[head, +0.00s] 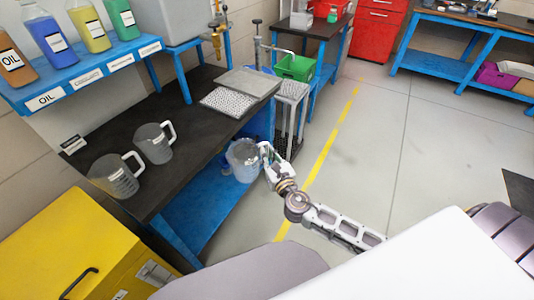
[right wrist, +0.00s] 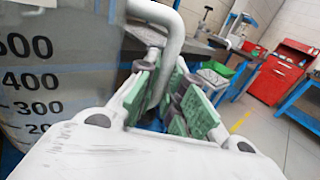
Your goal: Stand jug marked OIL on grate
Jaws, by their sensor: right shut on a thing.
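My right gripper (head: 268,157) is shut on the white handle of a clear measuring jug (head: 243,160). The jug is held upright beside the front edge of the dark bench. In the right wrist view the green-padded fingers (right wrist: 168,95) close around the handle, and the jug (right wrist: 55,75) shows printed volume marks at left. No OIL mark is readable on it. A perforated light-grey grate (head: 226,101) lies on the bench beside a flat grey slab (head: 248,82). My left gripper is not in view.
Two clear jugs (head: 115,177) (head: 154,143) stand on the dark bench (head: 185,118). Above is a blue shelf with bottles, including one labelled OIL (head: 11,62). A green bin (head: 296,68) stands beyond the grate. A yellow cabinet (head: 95,245) is at lower left.

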